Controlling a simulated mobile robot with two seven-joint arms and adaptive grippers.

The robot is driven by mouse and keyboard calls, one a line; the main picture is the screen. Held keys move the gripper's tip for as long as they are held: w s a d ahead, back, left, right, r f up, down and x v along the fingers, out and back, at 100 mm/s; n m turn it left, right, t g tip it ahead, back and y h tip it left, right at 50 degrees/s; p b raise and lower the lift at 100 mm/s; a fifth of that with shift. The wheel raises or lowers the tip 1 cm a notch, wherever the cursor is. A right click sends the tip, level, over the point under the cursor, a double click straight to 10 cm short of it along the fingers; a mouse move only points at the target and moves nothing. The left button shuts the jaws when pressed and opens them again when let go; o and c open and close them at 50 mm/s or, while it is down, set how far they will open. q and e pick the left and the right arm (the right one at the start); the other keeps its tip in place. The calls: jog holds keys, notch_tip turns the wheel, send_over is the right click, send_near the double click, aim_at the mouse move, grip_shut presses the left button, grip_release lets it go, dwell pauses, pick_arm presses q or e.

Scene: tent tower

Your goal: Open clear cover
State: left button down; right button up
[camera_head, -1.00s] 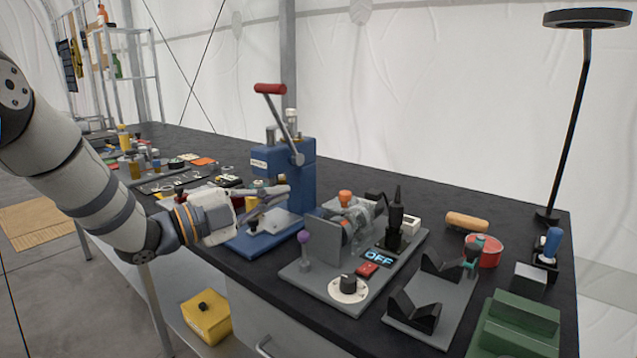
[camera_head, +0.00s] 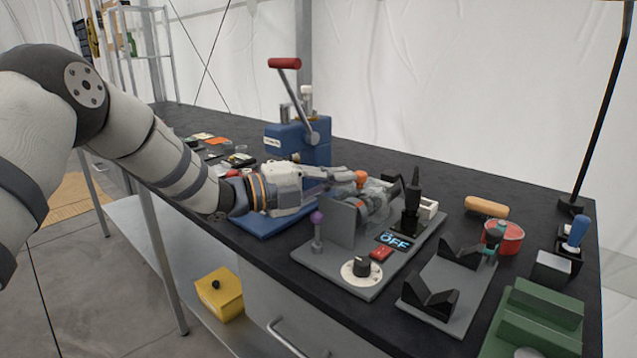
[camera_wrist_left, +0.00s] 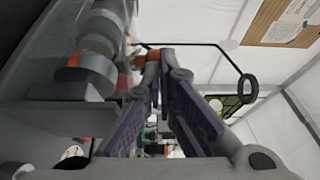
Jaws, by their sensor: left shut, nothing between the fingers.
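The clear cover (camera_head: 378,187) is a see-through hood with an orange knob (camera_head: 360,177), over the grey and orange shaft parts of a small machine on a grey base plate (camera_head: 318,262). The cover looks down, though its clear edges are hard to make out. My left gripper (camera_head: 350,174) is shut and empty, its fingertips close beside the orange knob. I cannot tell whether they touch it. In the left wrist view, the purple-padded fingers (camera_wrist_left: 165,75) come together near the tips, with the machine's shaft parts (camera_wrist_left: 92,50) to the left. My right gripper is out of view.
A blue lever press (camera_head: 285,140) stands behind my left gripper. On the base plate are a purple-topped post (camera_head: 317,222), a dial (camera_head: 361,270), a display reading OFF (camera_head: 394,241) and a black upright tool (camera_head: 412,205). Black V-blocks (camera_head: 430,299) stand to the right.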

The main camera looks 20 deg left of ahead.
aim_at(352, 185)
pick_arm(q)
jog(key=shift+w+d, duration=0.15)
jog(key=shift+r, duration=0.1)
